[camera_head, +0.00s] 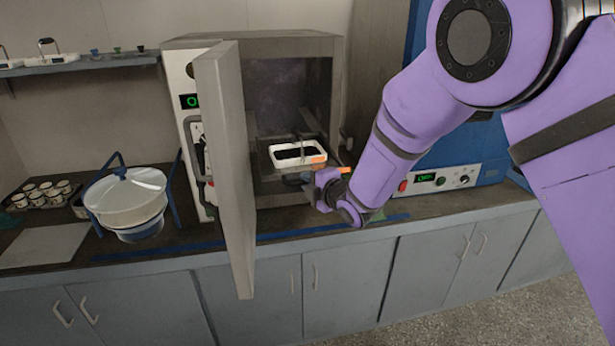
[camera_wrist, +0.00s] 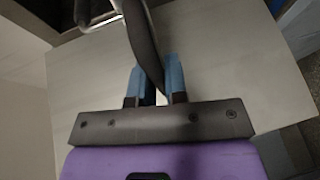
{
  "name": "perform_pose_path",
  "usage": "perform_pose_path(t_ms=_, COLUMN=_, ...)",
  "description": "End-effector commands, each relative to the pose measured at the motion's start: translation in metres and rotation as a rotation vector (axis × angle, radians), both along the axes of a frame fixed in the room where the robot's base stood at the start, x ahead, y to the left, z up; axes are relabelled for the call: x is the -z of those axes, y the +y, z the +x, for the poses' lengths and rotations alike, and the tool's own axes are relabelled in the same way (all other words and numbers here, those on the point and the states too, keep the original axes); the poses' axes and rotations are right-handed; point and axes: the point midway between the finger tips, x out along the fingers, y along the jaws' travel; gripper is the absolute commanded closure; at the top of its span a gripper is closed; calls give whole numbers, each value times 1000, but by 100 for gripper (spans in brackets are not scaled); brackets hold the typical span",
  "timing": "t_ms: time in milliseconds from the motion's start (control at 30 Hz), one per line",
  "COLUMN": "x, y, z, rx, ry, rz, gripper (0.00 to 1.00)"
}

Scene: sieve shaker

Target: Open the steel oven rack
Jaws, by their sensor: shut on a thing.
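The oven (camera_head: 255,45) stands open on the counter, its thick grey door (camera_head: 228,150) swung out towards me. Inside, the steel oven rack (camera_head: 288,175) carries a white tray (camera_head: 297,164) with dark contents. My gripper (camera_head: 314,190) is at the front of the rack, at the right of the opening. In the wrist view its blue fingers (camera_wrist: 155,80) are shut on a dark curved bar (camera_wrist: 141,40), which looks like the rack's handle. The far part of the rack is hidden in the dim oven.
A white-lidded pot (camera_head: 125,195) and a holder of small cups (camera_head: 42,192) stand left of the oven. A blue machine (camera_head: 450,175) stands to the right, behind my arm. The door hangs over the counter's front edge. Grey cabinets (camera_head: 340,290) are below.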

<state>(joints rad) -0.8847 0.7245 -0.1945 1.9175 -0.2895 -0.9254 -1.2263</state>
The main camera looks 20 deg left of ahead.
Motion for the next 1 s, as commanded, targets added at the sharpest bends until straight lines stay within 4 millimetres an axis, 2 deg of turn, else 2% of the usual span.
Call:
perform_pose_path(t_ms=467, x=1, y=-3, z=-4, rx=1, ry=0, rz=-2, gripper=100)
perform_pose_path(t_ms=500, x=1, y=-3, z=-4, rx=1, ry=0, rz=-2, gripper=79)
perform_pose_path(t_ms=567, x=1, y=-3, z=-4, rx=1, ry=1, rz=-2, gripper=66)
perform_pose_path(t_ms=600, x=1, y=-3, z=-4, rx=1, ry=1, rz=-2, gripper=62)
perform_pose_path(t_ms=867, x=0, y=-3, z=-4, rx=0, ry=1, rz=-1, gripper=62)
perform_pose_path(t_ms=1000, x=-2, y=-10, z=-9, rx=1, ry=-1, rz=1, gripper=62)
